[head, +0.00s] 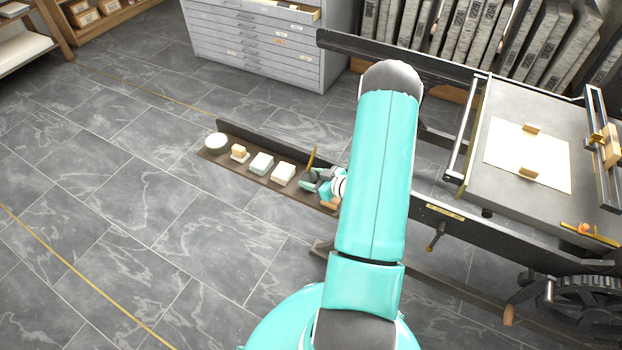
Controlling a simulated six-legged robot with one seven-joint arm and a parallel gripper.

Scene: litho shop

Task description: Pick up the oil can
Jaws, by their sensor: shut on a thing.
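The oil can (308,180) is a small dark can with a thin brass-coloured spout pointing up. It is at the right part of a narrow brown shelf (245,177) beside the press. My gripper (315,181) is at the can from the right side and is shut on it. The fingers and my arm hide part of the can. I cannot tell whether the can touches the shelf or is lifted off it.
Left of the can on the shelf are a white block (283,173), another pale block (262,163), a sponge-like item (239,153) and a round white dish (216,141). The press bed (472,178) stands right. A grey drawer cabinet (262,50) is behind. Tiled floor is free at left.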

